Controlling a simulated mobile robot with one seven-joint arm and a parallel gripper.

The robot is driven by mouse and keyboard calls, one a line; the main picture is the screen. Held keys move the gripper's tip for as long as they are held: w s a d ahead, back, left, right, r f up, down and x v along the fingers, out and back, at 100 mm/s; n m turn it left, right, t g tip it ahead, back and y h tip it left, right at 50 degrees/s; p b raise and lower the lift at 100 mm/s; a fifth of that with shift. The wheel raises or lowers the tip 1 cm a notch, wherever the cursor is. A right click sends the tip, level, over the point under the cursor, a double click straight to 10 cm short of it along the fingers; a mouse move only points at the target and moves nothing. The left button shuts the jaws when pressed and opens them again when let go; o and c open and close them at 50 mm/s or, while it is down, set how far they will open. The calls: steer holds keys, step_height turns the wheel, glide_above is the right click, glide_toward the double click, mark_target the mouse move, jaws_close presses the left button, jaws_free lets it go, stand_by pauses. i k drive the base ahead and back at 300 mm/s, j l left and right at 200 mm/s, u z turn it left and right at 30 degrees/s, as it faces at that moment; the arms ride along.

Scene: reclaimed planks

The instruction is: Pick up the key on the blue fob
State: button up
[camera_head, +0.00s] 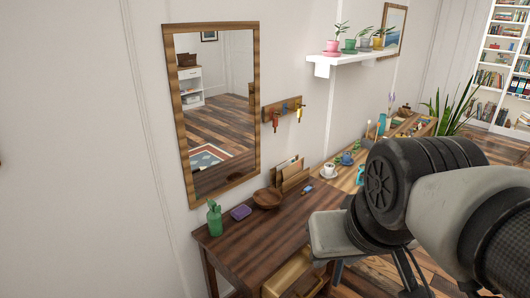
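A wooden key rack (269,112) hangs on the wall to the right of the mirror. Small red (275,123), blue (284,108) and yellow (299,113) items hang from it; they look like key fobs, but the keys are too small to make out. A small blue item (309,189) also lies on the dark desk (255,240) near the letter holder; I cannot tell whether it is a key fob. My arm fills the lower right, well in front of the desk and rack. My gripper is not visible.
A white shelf (345,59) with potted plants juts out above. A grey seat (328,236) stands at the desk's front.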

mark_target(309, 188)
steer(key=i+l, duration=0.1)
steer(key=i+l+z, duration=0.15)
steer(key=l, duration=0.2)
steer(key=u, duration=0.4)
steer(key=i+l+u, duration=0.1)
steer(key=l+u, duration=0.25)
steer(key=i+l+u, duration=0.1)
steer(key=u, duration=0.25)
steer(key=l+u, duration=0.55)
steer(key=l, duration=0.35)
steer(key=i+l+u, duration=0.2)
steer(key=l, duration=1.1)
steer(key=k+l, duration=0.1)
steer(key=l, duration=0.65)
